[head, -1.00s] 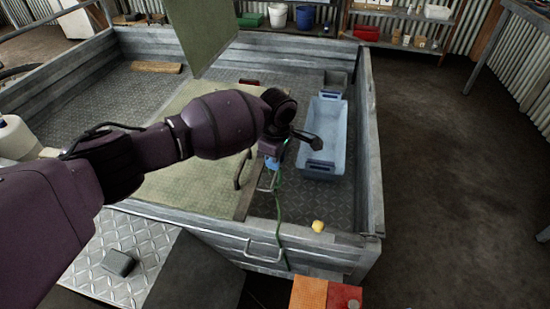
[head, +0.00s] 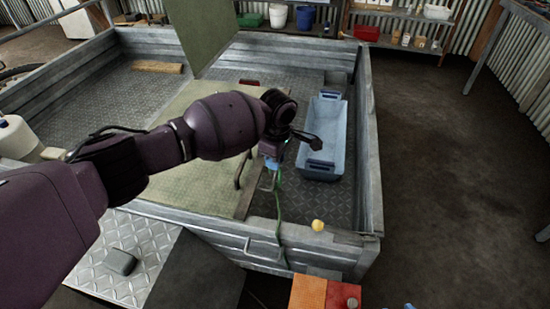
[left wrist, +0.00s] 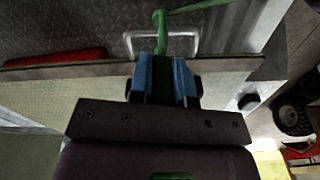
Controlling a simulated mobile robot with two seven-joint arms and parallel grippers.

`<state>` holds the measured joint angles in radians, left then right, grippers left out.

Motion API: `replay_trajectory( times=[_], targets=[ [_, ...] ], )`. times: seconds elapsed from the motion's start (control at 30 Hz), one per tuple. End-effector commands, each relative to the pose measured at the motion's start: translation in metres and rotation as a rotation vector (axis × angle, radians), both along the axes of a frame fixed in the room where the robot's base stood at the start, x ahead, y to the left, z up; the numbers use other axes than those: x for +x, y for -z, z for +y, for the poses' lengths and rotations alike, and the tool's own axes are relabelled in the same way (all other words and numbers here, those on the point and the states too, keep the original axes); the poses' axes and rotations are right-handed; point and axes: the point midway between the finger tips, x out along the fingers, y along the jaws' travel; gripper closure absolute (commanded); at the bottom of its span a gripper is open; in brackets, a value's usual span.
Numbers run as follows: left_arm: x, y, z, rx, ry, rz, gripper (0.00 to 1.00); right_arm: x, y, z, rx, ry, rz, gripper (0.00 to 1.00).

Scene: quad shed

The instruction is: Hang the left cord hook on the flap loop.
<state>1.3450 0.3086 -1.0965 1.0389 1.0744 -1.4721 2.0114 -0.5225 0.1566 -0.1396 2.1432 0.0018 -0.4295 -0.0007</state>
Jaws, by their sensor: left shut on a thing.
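My left gripper (head: 271,163) has blue fingers and hangs over the tray near its front right corner. It is shut on the green cord hook (left wrist: 161,65), which shows between the fingers in the left wrist view. The hook's upper end passes in front of the pale metal flap loop (left wrist: 186,43). I cannot tell whether it is through the loop or only crosses it. The loop stands at the edge of the pale green flap (head: 190,170). A green cord (head: 279,205) runs from the gripper down over the tray's front wall. My right gripper does not show.
A blue bin (head: 322,135) stands in the tray just right of my left gripper. A yellow ball (head: 318,225) shows near the front wall. A metal handle (head: 262,256) sits on the front wall. An upright green panel (head: 212,35) stands behind. Open floor lies right.

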Motion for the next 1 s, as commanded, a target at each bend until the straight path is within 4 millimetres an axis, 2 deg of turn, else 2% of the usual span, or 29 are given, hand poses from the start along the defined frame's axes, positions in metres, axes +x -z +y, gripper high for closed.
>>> replay_trajectory(
  times=[1.0],
  targets=[
    [0.0,0.019,0.0,0.0,-0.001,0.0,1.0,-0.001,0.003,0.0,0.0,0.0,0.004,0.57]
  ],
)
